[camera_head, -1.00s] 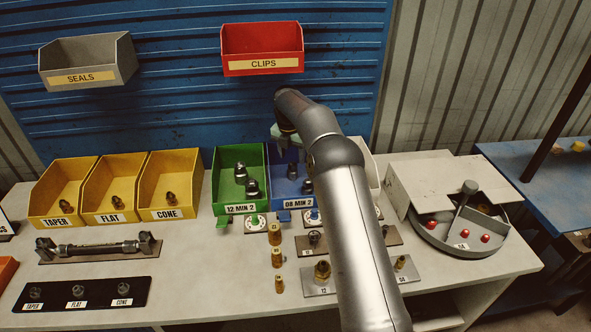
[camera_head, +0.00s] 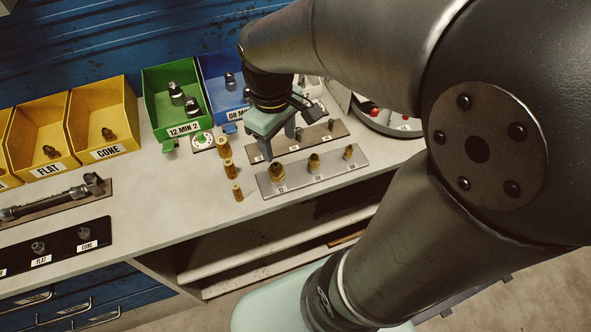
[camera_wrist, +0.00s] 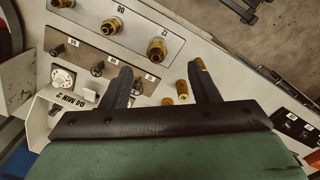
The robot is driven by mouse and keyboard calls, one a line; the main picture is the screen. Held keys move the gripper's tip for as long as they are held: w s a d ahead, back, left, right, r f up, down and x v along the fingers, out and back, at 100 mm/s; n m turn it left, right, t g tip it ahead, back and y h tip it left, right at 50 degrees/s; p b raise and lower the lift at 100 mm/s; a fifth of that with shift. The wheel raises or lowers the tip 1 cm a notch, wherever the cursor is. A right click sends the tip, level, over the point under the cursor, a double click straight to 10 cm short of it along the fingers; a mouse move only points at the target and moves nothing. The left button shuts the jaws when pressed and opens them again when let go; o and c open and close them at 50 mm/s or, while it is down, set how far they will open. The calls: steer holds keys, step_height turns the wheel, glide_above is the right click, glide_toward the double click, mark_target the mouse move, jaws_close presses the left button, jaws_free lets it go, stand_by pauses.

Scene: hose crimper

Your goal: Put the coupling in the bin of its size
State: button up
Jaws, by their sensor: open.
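My gripper (camera_head: 283,150) is open and empty, pointing down over the left end of a brown plate (camera_head: 342,130). In the wrist view, a small dark coupling (camera_wrist: 137,87) lies between the fingers of my gripper (camera_wrist: 160,78), close to the left one. Two more dark fittings stand along that plate. The green bin (camera_head: 148,105), labelled 12 MIN 2, holds dark couplings. The blue bin (camera_head: 207,70), labelled 08, holds at least one and is partly hidden by my arm. The 04 MIN 2 bin (camera_wrist: 47,120) shows in the wrist view.
Several brass cylinders (camera_head: 229,168) stand in a row left of my gripper. A grey plate (camera_head: 325,172) with three brass fittings lies in front of it. Yellow bins (camera_head: 95,100) stand at left. A round tray (camera_head: 385,122) is at right.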

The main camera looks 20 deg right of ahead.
steer(key=s+f+m+t, duration=0.1)
steer(key=s+m, duration=0.5)
steer(key=s, duration=0.2)
steer(key=shift+s, duration=0.2)
